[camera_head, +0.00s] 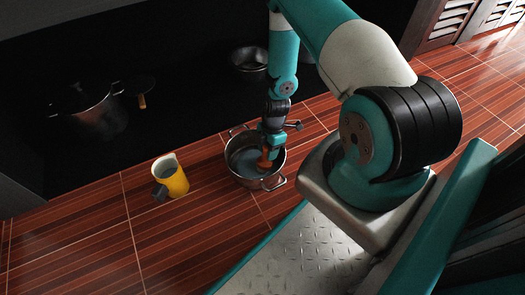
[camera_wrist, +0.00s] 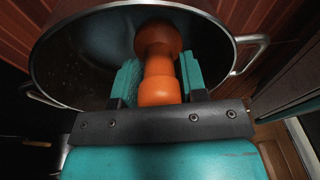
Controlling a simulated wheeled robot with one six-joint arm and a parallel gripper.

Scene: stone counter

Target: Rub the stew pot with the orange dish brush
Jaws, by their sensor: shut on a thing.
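The stew pot (camera_head: 243,160) is an open metal pot with two side handles, standing on the red-brown tiled surface in the camera_head view. Its rim and dark inside fill the upper part of the camera_wrist view (camera_wrist: 85,62). My gripper (camera_head: 267,153) is over the pot's right side, pointing down into its opening. In the wrist view my gripper (camera_wrist: 158,82) is shut on the orange dish brush (camera_wrist: 158,90), with a teal finger on each side of the handle. The brush's lower end is inside the pot. Its bristles are hidden, so contact with the pot cannot be told.
A yellow jug (camera_head: 173,182) with a grey handle stands left of the pot. A dark lidded pot (camera_head: 82,106) and an object with a wooden handle (camera_head: 141,101) are at the far left. Another metal pot (camera_head: 249,60) stands behind. The front left tiles are clear.

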